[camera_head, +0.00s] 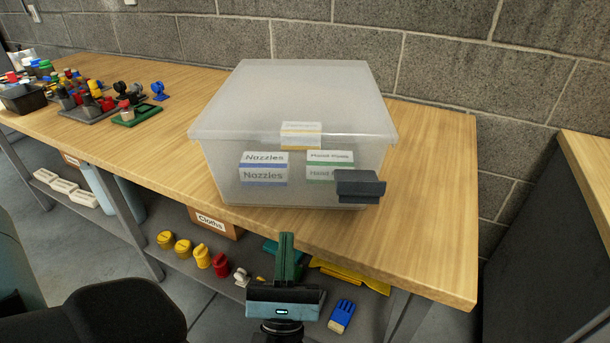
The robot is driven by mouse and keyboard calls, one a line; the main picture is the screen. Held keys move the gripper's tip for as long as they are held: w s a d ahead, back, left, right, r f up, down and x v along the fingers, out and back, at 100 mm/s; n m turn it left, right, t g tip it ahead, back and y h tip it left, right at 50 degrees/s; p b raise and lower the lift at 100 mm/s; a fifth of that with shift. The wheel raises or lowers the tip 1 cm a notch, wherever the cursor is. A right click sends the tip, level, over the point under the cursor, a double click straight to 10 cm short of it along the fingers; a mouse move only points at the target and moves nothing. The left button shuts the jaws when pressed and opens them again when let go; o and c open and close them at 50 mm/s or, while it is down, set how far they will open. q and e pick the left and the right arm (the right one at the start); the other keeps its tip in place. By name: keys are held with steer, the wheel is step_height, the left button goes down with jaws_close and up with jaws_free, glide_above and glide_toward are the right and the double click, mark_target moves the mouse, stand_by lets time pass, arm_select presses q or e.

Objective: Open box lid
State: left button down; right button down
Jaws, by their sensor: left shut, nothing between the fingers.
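A translucent plastic box (225,180) stands on the wooden workbench, with its frosted lid (300,95) lying flat over the top, closed. Labelled packs, some reading "Nozzles" (264,167), show through its front wall. A dark grey block (360,187) sits at the lower right of the box front; I cannot tell whether it is attached. My left gripper (286,236) is in front of and below the box, at the bench's front edge, apart from the box. Its green fingers point up toward the box and are shut and empty. My right gripper is not in view.
The workbench (430,215) is clear to the right of the box. Tool holders (137,113) and a dark bin (22,97) stand at the left. A block wall is close behind. A lower shelf holds yellow and red items and a "Cloths" box (213,222).

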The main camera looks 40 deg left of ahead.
arm_select(q)
steer(key=p, duration=0.3)
glide_toward(288, 141)
steer(key=shift+n, duration=0.3)
steer(key=w+a, duration=0.3)
steer(key=w, duration=0.1)
steer(key=shift+a+f, duration=0.1)
steer(key=shift+f, duration=0.2)
steer(key=shift+w+r+p, duration=0.15)
steer(key=shift+r+p, duration=0.35)
steer(key=shift+r, duration=1.45)
